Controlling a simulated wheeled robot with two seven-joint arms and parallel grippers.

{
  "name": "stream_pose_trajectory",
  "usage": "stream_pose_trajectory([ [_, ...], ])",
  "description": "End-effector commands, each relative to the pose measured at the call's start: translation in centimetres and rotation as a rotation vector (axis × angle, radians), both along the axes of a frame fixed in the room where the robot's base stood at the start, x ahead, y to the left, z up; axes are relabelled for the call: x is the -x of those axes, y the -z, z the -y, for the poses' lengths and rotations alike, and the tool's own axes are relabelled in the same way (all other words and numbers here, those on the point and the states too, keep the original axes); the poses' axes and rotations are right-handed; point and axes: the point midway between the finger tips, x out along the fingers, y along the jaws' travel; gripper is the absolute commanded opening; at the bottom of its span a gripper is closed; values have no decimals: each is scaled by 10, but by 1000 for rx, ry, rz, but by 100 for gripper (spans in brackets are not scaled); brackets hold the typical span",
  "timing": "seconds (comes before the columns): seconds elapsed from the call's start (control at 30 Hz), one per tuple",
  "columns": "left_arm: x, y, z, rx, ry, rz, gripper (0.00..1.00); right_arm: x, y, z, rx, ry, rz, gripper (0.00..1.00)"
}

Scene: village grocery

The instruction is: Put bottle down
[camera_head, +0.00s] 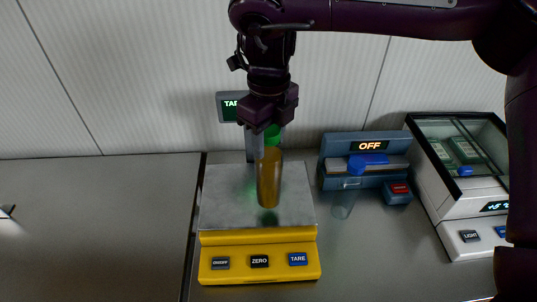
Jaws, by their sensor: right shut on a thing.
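The bottle (269,180) is amber-brown with a green cap and stands about upright over the metal plate of a yellow scale (258,238). My right gripper (269,137) comes down from above and is shut on the bottle near its green cap. The bottle's lower end is over the plate; I cannot tell whether it touches. The scale's display (232,104) behind is partly hidden by my gripper.
A clear bottle with a blue cap (348,187) stands right of the scale. Behind it is a blue device reading OFF (368,146). A glass-topped case (462,165) stands at the right. The grey counter (95,225) on the left is mostly clear.

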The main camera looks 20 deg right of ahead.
Motion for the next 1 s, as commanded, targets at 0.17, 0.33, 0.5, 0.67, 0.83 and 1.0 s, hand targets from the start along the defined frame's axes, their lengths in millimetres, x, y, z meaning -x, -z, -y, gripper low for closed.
stream_pose_trajectory([
  [0.17,-2,0,-1,-1,-1,2,62,0,14,0,-3,1,-2,0],
  [0.33,-2,-1,-1,-1,-1,2,62,0,37,0,-2,0,-1,0],
  [0.5,-2,-2,-1,0,0,3,62,0,44,0,-2,0,3,0],
  [0.67,-3,-1,0,1,2,4,62,0,44,0,-1,0,4,0],
  [0.83,-3,-1,1,2,3,5,62,0,47,0,-1,0,1,46],
  [1.0,-3,-1,2,3,3,4,62,0,47,0,-1,0,1,64],
])
